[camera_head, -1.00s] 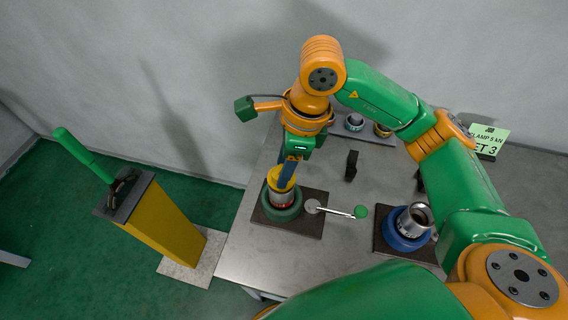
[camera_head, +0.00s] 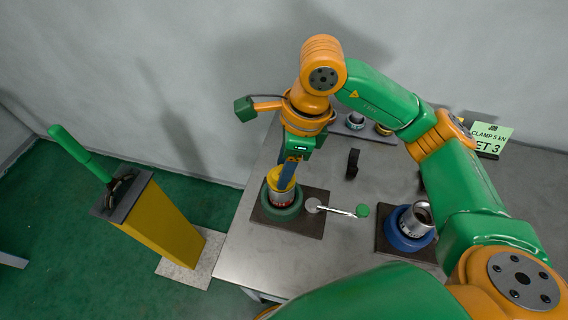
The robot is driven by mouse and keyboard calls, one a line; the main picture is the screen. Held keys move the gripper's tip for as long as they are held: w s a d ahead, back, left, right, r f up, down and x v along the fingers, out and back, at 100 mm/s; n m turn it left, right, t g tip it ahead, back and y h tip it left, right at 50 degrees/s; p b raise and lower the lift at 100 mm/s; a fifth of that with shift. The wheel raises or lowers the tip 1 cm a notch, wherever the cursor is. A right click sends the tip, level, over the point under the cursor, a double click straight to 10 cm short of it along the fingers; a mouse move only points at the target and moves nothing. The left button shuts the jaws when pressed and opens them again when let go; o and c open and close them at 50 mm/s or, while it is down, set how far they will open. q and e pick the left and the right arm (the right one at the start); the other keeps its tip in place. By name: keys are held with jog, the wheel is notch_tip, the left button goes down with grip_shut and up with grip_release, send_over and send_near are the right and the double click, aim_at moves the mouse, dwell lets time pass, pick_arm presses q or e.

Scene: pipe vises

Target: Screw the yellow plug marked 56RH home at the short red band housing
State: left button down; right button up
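The yellow plug (camera_head: 274,177) sits at the mouth of a metal housing with a red band (camera_head: 281,198). The housing stands upright in a round green vise (camera_head: 283,211) on a dark square plate. My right gripper (camera_head: 287,174) reaches down from above, its bluish fingers at the plug and apparently closed on it. The fingers and wrist hide part of the plug. The 56RH marking cannot be read, and how deep the plug sits cannot be told. My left gripper is out of view.
A silver lever with a green knob (camera_head: 362,210) lies right of the green vise. A blue vise (camera_head: 406,241) holds an open metal housing (camera_head: 416,219). A black block (camera_head: 352,164) stands behind. A yellow pedestal with a green handle (camera_head: 80,153) stands left. A sign (camera_head: 490,139) is at right.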

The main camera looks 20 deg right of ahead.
jog(key=o, duration=0.4)
jog(key=shift+r, duration=0.1)
jog(key=v, duration=0.7)
